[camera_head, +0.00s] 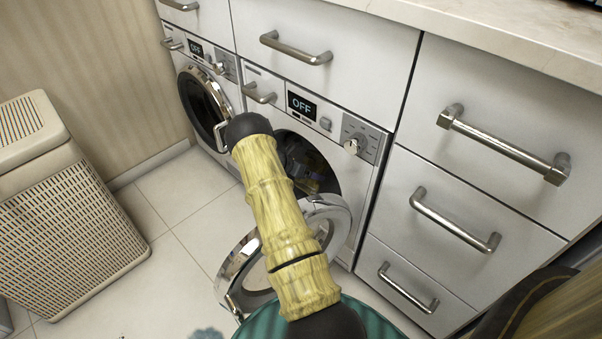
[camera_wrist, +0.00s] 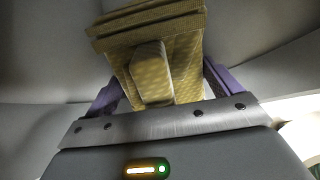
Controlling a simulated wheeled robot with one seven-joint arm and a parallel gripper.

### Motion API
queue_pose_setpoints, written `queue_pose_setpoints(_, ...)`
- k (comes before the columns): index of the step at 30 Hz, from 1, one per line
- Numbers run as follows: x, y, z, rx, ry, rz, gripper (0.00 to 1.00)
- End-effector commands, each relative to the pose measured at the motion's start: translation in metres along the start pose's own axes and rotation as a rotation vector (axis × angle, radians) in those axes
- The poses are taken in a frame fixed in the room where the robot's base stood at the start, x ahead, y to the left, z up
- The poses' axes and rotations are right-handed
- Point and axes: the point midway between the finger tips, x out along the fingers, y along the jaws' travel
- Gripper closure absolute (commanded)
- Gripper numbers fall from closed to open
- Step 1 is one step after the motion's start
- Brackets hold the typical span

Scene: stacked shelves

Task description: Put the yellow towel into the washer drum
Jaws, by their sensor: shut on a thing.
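The washer (camera_head: 322,117) with the OFF display has its round glass door (camera_head: 235,275) swung open. My arm reaches down in front of it and hides part of the opening. The dark drum opening (camera_head: 325,172) shows beside the arm, with small yellowish and bluish parts inside too unclear to name. In the wrist view, my gripper (camera_wrist: 160,88) is shut on the folded yellow towel (camera_wrist: 186,62), between purple fingers. Smooth grey curved walls (camera_wrist: 45,50), which look like the drum interior, surround the towel. Whether the towel touches them I cannot tell.
A second washer (camera_head: 205,100) with its door stands to the left. A woven laundry basket (camera_head: 65,225) stands on the tiled floor at the left. Drawers with metal handles (camera_head: 455,220) are at the right, under a pale countertop (camera_head: 500,35). Floor between basket and washers is clear.

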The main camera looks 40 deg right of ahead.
Motion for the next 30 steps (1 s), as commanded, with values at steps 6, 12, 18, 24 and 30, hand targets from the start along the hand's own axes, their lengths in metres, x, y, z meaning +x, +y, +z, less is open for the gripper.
queue_pose_setpoints(6, 0.016, -0.005, 0.014, 0.003, -0.001, -0.001, 0.42)
queue_pose_setpoints(12, 0.031, -0.009, 0.026, 0.004, -0.001, 0.000, 0.42)
queue_pose_setpoints(18, 0.046, -0.011, 0.031, 0.001, 0.000, 0.000, 0.42)
queue_pose_setpoints(24, 0.056, -0.006, 0.020, 0.001, -0.002, 0.001, 0.42)
queue_pose_setpoints(30, 0.058, -0.005, 0.017, 0.001, -0.002, 0.001, 0.42)
